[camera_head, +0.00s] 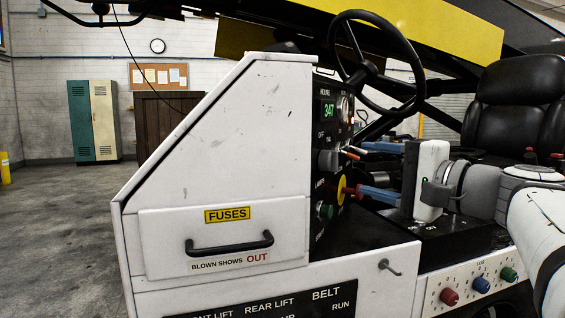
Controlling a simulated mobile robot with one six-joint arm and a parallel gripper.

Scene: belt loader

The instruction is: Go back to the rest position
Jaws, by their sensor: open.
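My gripper (357,169) is in front of the dark control panel (327,120), at the right of the white console. Its two blue fingers are apart, one above the other, and point left toward the panel. Nothing shows between them. The lower fingertip is close to a yellow round switch (341,191) with a red part; I cannot tell whether they touch. The upper finger lies near small orange and red levers. My arm reaches in from the right edge of the picture.
A black steering wheel (377,62) stands above and behind my gripper. A black seat (518,95) is at the right. The white console (230,130) has a fuse drawer (222,240) at its front, shut. Coloured knobs (481,285) sit below my arm. Open floor (60,240) lies at the left.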

